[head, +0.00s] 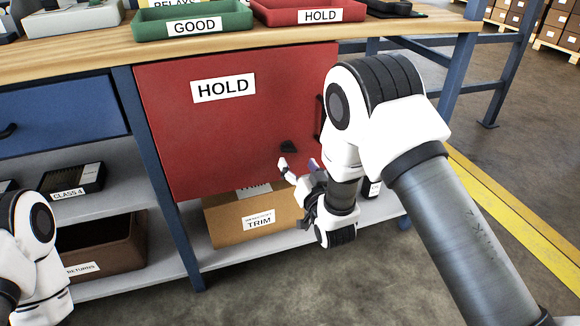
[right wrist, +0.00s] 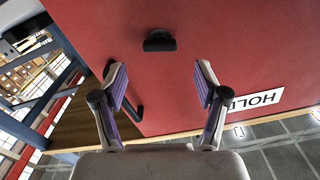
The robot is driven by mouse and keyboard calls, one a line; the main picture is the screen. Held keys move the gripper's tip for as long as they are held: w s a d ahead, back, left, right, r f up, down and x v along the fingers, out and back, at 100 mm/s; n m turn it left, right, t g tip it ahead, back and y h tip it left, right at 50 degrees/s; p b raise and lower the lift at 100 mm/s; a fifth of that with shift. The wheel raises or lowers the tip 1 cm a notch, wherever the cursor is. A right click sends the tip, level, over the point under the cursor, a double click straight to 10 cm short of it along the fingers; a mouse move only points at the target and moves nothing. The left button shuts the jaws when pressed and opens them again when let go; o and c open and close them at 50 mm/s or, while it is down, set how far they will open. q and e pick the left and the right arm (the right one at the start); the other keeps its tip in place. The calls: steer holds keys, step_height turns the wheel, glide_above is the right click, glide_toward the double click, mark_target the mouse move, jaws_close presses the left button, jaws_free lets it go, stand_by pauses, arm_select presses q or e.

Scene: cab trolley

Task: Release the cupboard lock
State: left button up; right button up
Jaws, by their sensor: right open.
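The red cupboard (head: 235,130) has a white HOLD label on its front, which looks closed. Its lock is a small black turn-knob (head: 289,147) low on the right side of the front. In the right wrist view the knob (right wrist: 160,41) sits beyond the fingertips, roughly centred between them. My right gripper (head: 298,165) is open and empty, just below the knob in the head view and apart from it. A dark handle (head: 318,117) on the right edge is partly hidden by my right arm; it also shows in the right wrist view (right wrist: 138,108). My left gripper is out of view.
A wooden bench top (head: 90,40) carries a green GOOD tray (head: 150,29) and a red HOLD tray (head: 275,16). A TRIM carton (head: 228,226) stands on the lower shelf beneath the cupboard. A blue drawer (head: 60,112) is at left. Floor in front is clear.

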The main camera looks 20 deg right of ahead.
mark_target(290, 151)
steer(key=w+b, duration=0.1)
steer(key=w, duration=0.5)
steer(key=shift+a+b, duration=0.1)
steer(key=shift+b, duration=0.25)
steer(key=shift+w, duration=0.4)
steer(key=c, duration=1.2)
steer(key=shift+o, duration=0.2)
steer(key=shift+r, duration=0.1)
